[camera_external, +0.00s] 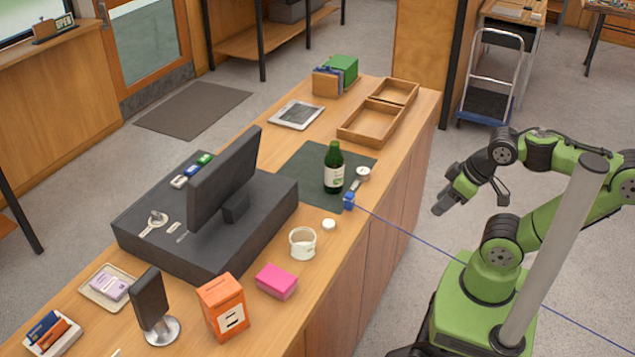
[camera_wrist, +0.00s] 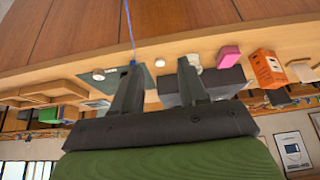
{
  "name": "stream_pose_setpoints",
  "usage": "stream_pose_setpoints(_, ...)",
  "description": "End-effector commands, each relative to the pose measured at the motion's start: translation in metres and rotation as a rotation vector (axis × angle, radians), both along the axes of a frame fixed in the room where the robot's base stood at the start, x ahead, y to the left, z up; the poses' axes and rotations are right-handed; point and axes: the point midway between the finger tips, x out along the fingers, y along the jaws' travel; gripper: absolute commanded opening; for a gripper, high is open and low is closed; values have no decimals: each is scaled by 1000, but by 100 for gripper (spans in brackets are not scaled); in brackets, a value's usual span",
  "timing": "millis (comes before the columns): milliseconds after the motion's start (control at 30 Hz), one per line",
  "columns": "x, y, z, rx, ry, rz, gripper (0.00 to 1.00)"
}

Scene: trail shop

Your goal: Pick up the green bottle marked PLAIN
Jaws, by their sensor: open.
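A green bottle (camera_external: 334,168) with a pale label stands upright on the dark green mat (camera_external: 300,165) on the wooden counter. The label's lettering is too small to read. My gripper (camera_external: 472,203) is to the right of the counter, apart from the bottle, open and with nothing between its fingers. In the wrist view, my gripper's two fingers (camera_wrist: 160,66) are spread, with the counter beyond them. I cannot make out the bottle there; the left finger covers part of the mat.
A white tape-like roll (camera_external: 302,243), a pink block (camera_external: 276,281) and an orange box (camera_external: 223,306) stand nearer the front. A small blue item (camera_external: 349,200) with a thin blue line and a round gauge-like item (camera_external: 363,173) lie near the bottle. A wooden tray (camera_external: 370,122) is behind.

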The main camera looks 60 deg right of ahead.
Motion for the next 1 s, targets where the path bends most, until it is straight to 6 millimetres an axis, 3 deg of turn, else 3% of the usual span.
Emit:
stream_pose_setpoints(267, 0, 0, 0, 0, 0, 0, 43)
stream_pose_setpoints(600, 0, 0, 0, 0, 0, 0, 92)
stream_pose_setpoints(867, 0, 0, 0, 0, 0, -1, 93)
stream_pose_setpoints(1000, 24, -2, 3, 35, 42, -123, 93)
